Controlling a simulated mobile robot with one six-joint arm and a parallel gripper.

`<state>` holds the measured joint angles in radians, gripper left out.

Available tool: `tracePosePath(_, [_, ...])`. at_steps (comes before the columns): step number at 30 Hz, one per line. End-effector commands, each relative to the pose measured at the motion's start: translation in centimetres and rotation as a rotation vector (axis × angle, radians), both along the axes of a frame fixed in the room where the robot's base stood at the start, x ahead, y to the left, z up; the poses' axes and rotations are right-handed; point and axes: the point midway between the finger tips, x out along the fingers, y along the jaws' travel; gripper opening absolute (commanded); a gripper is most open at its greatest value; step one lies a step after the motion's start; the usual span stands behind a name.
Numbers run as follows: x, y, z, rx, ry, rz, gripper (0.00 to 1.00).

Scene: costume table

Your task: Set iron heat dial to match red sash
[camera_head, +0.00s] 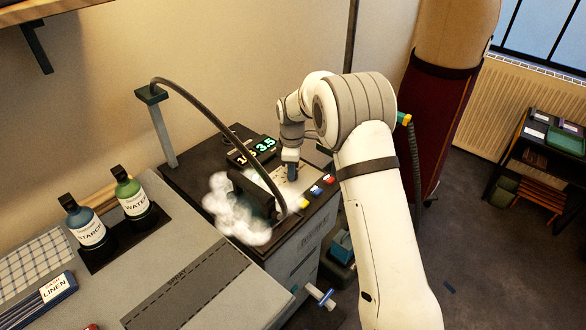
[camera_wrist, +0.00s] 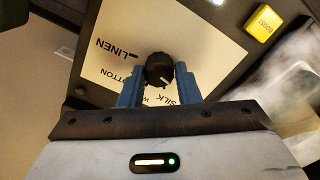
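The iron heat dial (camera_wrist: 159,70) is a round black knob with a white pointer line on a pale label plate (camera_wrist: 112,65). The plate reads LINEN and SILK, with COTTON and a word starting with W partly covered. The pointer faces lower right in the wrist view, toward the SILK side. The two blue fingers of my gripper (camera_wrist: 159,85) stand on either side of the knob and appear to touch it. In the head view my gripper (camera_head: 291,172) points down at the plate. A small red thing (camera_head: 92,327) shows at the bottom edge; I cannot tell whether it is the sash.
A green-digit display (camera_head: 264,144) stands behind the plate. Yellow, red and blue buttons (camera_head: 317,190) lie beside it. White steam (camera_head: 240,212) surrounds a dark iron, with a hose (camera_head: 215,115) arching over. Bottles (camera_head: 130,194) and a blue folded cloth tagged LINEN (camera_head: 58,288) are at left.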

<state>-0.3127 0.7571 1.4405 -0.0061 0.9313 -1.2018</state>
Motion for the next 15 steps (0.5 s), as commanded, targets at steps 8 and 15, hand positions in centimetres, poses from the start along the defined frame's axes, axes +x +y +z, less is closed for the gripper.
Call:
tracePosePath(8, [-0.05, 0.04, 0.01, 0.000, 0.001, 0.001, 0.06])
tracePosePath(15, [-0.09, 0.02, -0.04, -0.001, 0.002, -0.018, 0.06])
